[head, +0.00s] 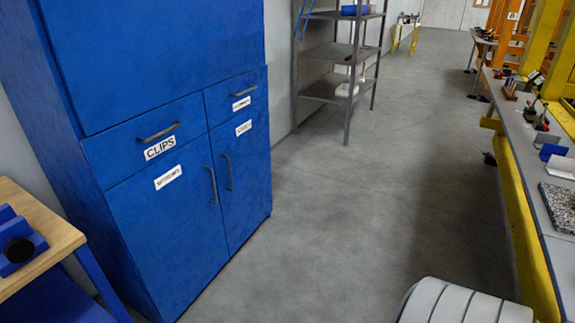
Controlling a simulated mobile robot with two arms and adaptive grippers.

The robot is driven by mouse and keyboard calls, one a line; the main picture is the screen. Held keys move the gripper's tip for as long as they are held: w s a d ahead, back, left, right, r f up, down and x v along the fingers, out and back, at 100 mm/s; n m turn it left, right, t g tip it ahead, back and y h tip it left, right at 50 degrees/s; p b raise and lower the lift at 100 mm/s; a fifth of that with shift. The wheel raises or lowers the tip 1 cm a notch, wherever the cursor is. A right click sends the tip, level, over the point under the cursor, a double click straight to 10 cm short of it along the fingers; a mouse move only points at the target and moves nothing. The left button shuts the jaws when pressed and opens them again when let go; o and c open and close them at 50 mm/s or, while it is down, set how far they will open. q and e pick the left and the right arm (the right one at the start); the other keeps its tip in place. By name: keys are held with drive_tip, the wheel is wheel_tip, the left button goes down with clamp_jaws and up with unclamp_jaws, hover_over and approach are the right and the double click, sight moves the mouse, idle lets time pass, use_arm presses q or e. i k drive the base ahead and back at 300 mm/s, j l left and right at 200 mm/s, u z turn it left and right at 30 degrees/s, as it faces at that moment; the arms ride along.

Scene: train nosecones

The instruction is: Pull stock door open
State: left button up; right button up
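A blue cabinet (150,60) stands at the left. Its lower part has two doors side by side, a left door (150,225) and a right door (245,195), both shut. The left door handle (212,185) and right door handle (228,172) are dark upright bars near the middle seam. Each door has a white label whose words are too small to read surely, so I cannot tell which is the stock door. Above them are a shut drawer (115,148) labelled CLIPS and a smaller shut drawer (222,95). Neither of my grippers is in view.
Open grey floor (350,200) lies in front of the cabinet. A wooden-topped table (50,225) stands close at the lower left. Metal shelving (330,55) stands beyond the cabinet. A long workbench (520,140) with a yellow side runs along the right.

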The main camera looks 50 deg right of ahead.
sight(240, 146)
drive_tip(key=z, duration=1.25)
drive_tip(key=u, duration=0.35)
